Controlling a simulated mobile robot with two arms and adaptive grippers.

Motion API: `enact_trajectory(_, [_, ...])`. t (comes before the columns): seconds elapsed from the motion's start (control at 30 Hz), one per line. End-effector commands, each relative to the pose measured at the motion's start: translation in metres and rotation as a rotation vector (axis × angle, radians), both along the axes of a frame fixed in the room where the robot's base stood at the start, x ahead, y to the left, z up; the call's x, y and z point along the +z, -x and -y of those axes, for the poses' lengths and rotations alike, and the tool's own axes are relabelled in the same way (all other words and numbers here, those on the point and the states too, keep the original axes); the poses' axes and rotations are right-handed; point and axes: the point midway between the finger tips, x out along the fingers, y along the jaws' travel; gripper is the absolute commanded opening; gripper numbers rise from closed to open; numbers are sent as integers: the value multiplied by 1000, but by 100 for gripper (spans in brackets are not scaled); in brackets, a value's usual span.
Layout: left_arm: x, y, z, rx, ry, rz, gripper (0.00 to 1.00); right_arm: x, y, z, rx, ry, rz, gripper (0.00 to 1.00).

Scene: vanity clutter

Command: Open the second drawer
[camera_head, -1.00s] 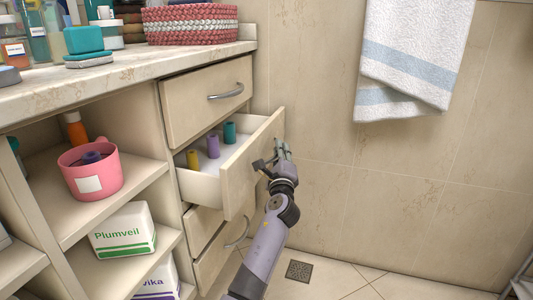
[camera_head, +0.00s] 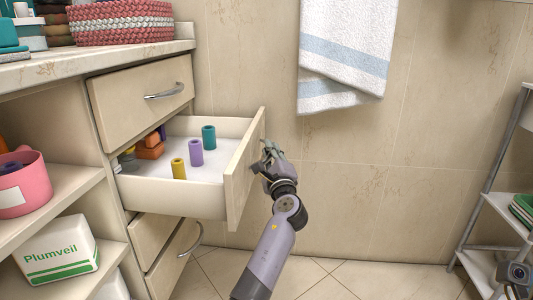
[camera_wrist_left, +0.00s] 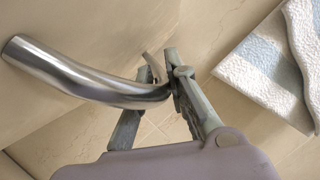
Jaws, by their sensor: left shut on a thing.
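The second drawer (camera_head: 246,172) stands pulled well out of the cabinet, below the shut top drawer (camera_head: 138,102). Inside it are yellow, purple and teal rolls and some orange items towards the back. My left gripper (camera_head: 268,158) is at the outer face of the second drawer. In the left wrist view the drawer's curved metal handle (camera_wrist_left: 85,82) runs between the gripper's fingers (camera_wrist_left: 160,95), which are shut on it. In the head view the handle is hidden behind the drawer front and the gripper.
Lower drawers (camera_head: 172,262) sit below, the bottom one with a handle. Open shelves at left hold a pink cup (camera_head: 22,184) and a Plumveil box (camera_head: 56,248). A towel (camera_head: 345,55) hangs on the wall. A metal rack (camera_head: 495,200) stands at right. Floor between is clear.

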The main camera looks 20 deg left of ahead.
Motion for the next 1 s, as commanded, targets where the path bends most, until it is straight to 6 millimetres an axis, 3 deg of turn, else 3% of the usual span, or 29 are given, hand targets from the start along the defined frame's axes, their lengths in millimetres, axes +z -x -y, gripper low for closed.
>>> enact_trajectory(0.17, [-2,0,1,-1,1,-3,0,0,0,0,0,0,0,40])
enact_trajectory(0.2, [-2,0,1,-1,1,-3,16,0,0,0,0,0,0,40])
enact_trajectory(0.5, [-1,0,0,0,1,-1,35,0,0,0,0,0,1,40])
enact_trajectory(0.83, [-2,3,2,-1,0,-1,35,0,0,1,-1,-3,1,40])
enact_trajectory(1.0, [-8,22,14,-1,2,-1,35,0,0,0,-1,-3,1,40])
